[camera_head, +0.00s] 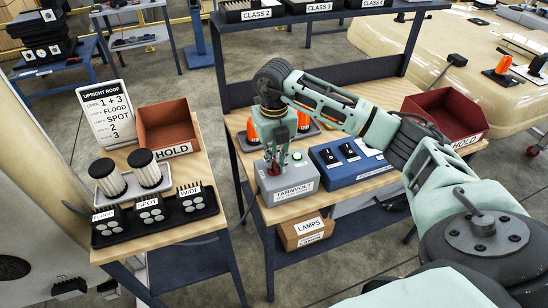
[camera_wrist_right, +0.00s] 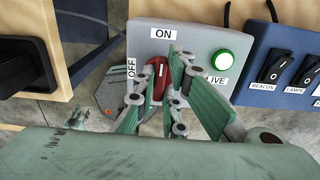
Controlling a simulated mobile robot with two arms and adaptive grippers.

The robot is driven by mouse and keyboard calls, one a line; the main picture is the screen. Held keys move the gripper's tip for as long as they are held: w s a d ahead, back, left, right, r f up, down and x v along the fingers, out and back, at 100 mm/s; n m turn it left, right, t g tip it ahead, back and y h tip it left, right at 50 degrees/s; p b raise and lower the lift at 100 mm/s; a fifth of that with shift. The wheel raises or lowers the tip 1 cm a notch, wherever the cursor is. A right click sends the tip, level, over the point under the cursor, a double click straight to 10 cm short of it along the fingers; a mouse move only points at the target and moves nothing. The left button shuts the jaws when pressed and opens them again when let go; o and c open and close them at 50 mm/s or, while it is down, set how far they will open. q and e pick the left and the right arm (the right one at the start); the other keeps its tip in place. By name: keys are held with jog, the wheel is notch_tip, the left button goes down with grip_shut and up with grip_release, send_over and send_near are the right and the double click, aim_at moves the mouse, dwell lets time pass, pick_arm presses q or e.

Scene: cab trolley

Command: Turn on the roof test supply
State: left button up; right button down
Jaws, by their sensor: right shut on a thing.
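The grey supply box labelled TARNVOLT (camera_head: 283,185) stands on the wooden trolley top in the head view. The right wrist view shows its face (camera_wrist_right: 185,38) with labels ON, OFF and LIVE. My right gripper (camera_wrist_right: 163,75) is shut on the red switch handle (camera_wrist_right: 158,85), which stands roughly upright toward the ON label. The fingers partly hide the handle. The round green lamp (camera_wrist_right: 222,60) beside LIVE looks bright. In the head view my right gripper (camera_head: 272,158) reaches down onto the box. My left gripper is not in view.
A red bin (camera_head: 445,113) is at the right end. The left table holds a HOLD bin (camera_head: 168,128), lamps and a black tray (camera_head: 155,220).

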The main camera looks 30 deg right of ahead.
aim_at(274, 161)
jog(key=c, duration=1.8)
grip_release()
jog(key=shift+r, duration=0.1)
notch_tip(274, 161, up, 12)
jog(key=shift+f, duration=0.1)
